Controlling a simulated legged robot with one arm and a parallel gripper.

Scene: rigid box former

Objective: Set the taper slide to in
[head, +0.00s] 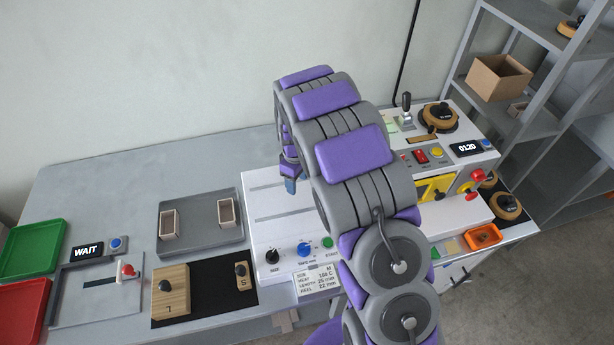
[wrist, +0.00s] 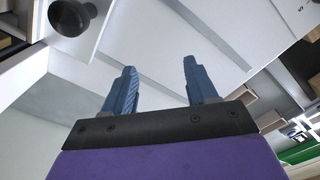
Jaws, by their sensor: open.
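I cannot tell for sure which part is the taper slide. The white machine (head: 262,205) in the middle has two long slots in its top. Its front carries a black knob (head: 272,256) and a blue knob (head: 304,249); the small print is hard to read. My gripper (head: 291,186) hangs above the white top, partly behind my arm. In the wrist view my gripper (wrist: 158,85) is open, with nothing between its blue fingers. A round black knob (wrist: 72,16) shows there at the top left, apart from the fingers. My arm hides the machine's middle right.
At left are a green tray (head: 34,249), a red tray (head: 22,310) and a red-knobbed slider (head: 128,271) beside a WAIT display (head: 87,250). A grey tray (head: 200,250) holds two small boxes. Right are a control unit (head: 467,148) and shelves (head: 520,20).

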